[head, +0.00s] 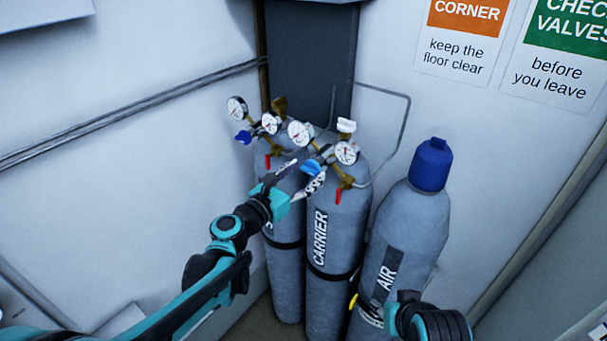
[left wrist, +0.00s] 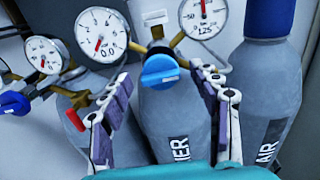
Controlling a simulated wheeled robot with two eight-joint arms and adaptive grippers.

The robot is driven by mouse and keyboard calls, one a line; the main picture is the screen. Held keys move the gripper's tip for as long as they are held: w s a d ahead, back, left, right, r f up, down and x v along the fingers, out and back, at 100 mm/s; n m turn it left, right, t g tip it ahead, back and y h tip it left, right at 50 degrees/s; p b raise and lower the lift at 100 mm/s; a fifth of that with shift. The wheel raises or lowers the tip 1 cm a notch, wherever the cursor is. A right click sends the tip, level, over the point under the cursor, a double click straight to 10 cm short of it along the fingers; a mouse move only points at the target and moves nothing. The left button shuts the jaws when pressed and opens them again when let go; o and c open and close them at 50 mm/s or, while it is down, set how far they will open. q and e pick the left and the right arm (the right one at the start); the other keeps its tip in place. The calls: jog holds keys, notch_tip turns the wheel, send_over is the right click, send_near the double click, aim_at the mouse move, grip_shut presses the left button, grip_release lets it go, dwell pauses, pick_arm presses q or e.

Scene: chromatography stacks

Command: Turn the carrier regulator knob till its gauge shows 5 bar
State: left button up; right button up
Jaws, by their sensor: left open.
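The carrier cylinder (head: 320,235) is grey and stands in the middle of the group. Its blue regulator knob (head: 311,167) also shows in the left wrist view (left wrist: 160,71). My left gripper (head: 302,174) is open, with its fingers (left wrist: 162,78) on either side of the knob in that view; no clear contact shows. The gauge left of the knob (left wrist: 102,34) reads 0.0, its red needle pointing down-left. The gauge to the right (left wrist: 203,17) reads about 125. My right arm's end (head: 400,310) is at the bottom right; its fingers are not clear.
The left neighbouring cylinder (head: 285,270) has its own gauges and blue knob (head: 243,137). An air cylinder (head: 412,230) with a blue cap (head: 431,164) stands right. Red levers (head: 339,195) and thin pipes (head: 408,120) are close to the regulators. Walls enclose the corner.

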pick_arm(q)
jog(key=shift+c, duration=0.4)
jog(key=c, duration=1.1)
